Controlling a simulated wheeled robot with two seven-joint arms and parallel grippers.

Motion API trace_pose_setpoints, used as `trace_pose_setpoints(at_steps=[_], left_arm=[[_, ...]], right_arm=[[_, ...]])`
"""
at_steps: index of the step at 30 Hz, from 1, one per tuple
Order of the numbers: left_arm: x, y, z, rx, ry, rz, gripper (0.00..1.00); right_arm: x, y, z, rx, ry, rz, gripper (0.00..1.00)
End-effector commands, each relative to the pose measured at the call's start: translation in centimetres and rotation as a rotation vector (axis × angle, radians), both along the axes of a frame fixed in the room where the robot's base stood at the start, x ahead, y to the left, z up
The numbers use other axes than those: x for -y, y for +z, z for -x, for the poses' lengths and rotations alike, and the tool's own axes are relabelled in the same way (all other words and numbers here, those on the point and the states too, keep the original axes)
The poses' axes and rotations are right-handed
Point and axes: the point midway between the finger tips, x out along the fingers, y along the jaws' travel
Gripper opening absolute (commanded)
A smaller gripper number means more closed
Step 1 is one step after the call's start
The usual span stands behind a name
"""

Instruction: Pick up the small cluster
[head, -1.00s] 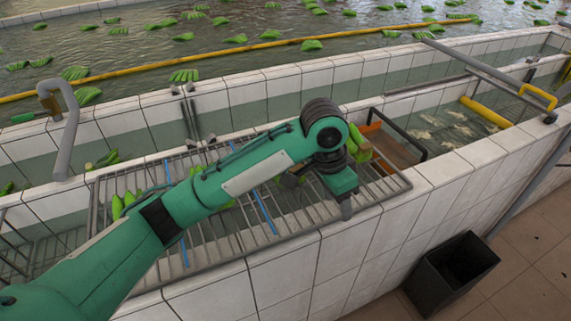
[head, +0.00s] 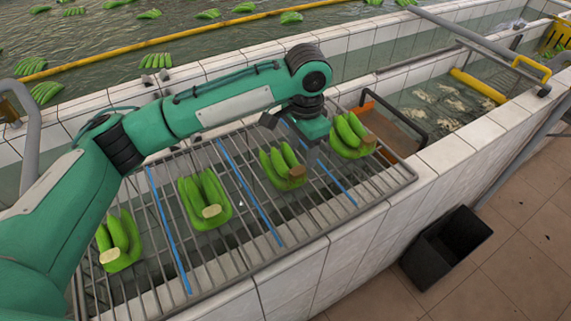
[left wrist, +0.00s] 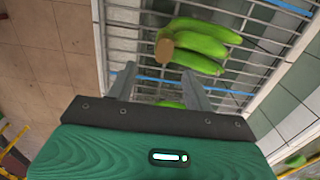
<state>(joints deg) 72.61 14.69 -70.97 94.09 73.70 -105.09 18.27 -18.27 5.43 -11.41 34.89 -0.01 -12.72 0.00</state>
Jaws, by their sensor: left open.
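Several green banana clusters lie apart on a wire rack (head: 232,262). One (head: 118,242) is at the left, a broader one (head: 204,200) in the middle, a smaller-looking one (head: 281,168) to its right, and another (head: 350,136) at the far right end. Which is meant as the small cluster is not certain. My left gripper (head: 291,138) is open and empty above the rack, close to the two right clusters. In the left wrist view a cluster (left wrist: 200,46) lies beyond the open fingertips (left wrist: 158,84), its cut stem facing left. Part of another shows between the fingers.
Blue strips (head: 250,192) divide the rack. An orange-brown tray (head: 388,134) with a dark handle stands beyond its right end. Tiled tank walls (head: 455,145) surround the rack. A black bin (head: 445,248) stands on the floor at right.

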Motion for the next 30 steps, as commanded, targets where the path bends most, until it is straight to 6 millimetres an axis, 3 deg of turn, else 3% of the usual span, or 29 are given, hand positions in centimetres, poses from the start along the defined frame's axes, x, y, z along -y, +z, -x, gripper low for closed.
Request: trace_pose_setpoints(at_steps=[10,18,25,26,30], left_arm=[[-0.6,-2.9,-0.1,-0.002,0.000,-0.001,0.52],[-0.9,-6.4,-0.1,-0.001,-0.002,0.001,0.52],[-0.9,-6.8,-0.1,0.001,-0.003,0.000,0.52],[-0.9,-6.8,-0.1,0.001,-0.003,0.000,0.50],[-0.9,-6.7,-0.1,0.001,-0.003,0.001,0.22]], right_arm=[[-2.2,1.5,-3.6,0.049,-0.006,-0.026,0.36],[-2.3,2.5,-2.8,0.038,-0.006,-0.026,0.36],[-1.5,2.4,-1.8,0.025,-0.004,-0.017,0.36],[-1.4,2.4,-1.9,0.025,-0.003,-0.016,0.36],[-1.0,2.4,-2.0,0.026,-0.002,-0.012,0.36]])
